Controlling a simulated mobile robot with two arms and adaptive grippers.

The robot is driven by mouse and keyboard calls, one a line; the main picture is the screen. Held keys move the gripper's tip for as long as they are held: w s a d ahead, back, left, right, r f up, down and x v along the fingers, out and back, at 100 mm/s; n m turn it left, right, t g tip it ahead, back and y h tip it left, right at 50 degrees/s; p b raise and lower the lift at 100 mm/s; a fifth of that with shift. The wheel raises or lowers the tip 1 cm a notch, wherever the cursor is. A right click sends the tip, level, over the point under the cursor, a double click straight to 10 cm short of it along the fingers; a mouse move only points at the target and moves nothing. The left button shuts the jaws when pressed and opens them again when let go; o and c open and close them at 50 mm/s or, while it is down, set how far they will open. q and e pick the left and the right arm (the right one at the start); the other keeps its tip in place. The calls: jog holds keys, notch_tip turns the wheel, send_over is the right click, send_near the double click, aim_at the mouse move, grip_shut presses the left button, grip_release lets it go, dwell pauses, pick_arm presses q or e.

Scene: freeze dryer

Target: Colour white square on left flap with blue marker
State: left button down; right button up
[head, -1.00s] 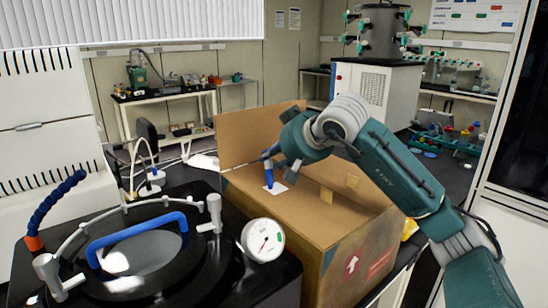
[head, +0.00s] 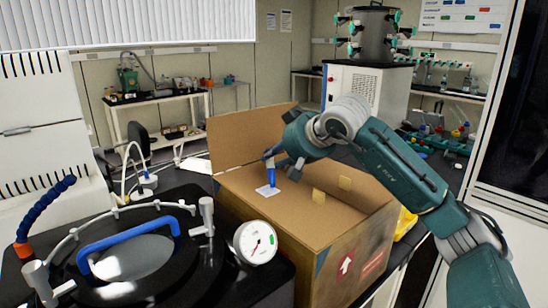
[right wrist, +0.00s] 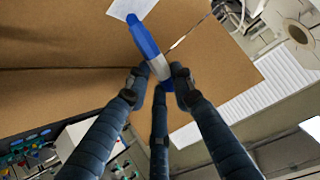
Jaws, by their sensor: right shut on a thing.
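My right gripper (head: 281,163) is shut on the blue marker (head: 271,176) above the left part of the cardboard box top. The marker is nearly upright, tip down, and its tip is at or just above the right part of the white square (head: 264,191). I cannot tell whether it touches. In the right wrist view the fingers (right wrist: 154,78) close around the light band of the marker (right wrist: 144,40), with the white square (right wrist: 126,8) beyond its tip. No blue colouring is clear on the square. My left gripper is not in view.
The cardboard box (head: 335,272) has a raised flap (head: 245,138) at the back and two tan patches (head: 318,197) on top. Left of it stand a dial gauge (head: 255,243) and a black lid with a blue handle (head: 128,228).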

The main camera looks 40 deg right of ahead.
jog(key=shift+s+a+f+p, duration=0.15)
jog(key=shift+a+p, duration=0.35)
jog(key=shift+a, duration=1.1)
jog(key=shift+d, duration=0.2)
jog(key=shift+d, duration=1.4)
jog(key=shift+a+p, duration=0.55)
jog(key=shift+a, duration=1.05)
jog(key=shift+d, duration=1.65)
jog(key=shift+a+p, duration=0.35)
jog(key=shift+a, duration=1.3)
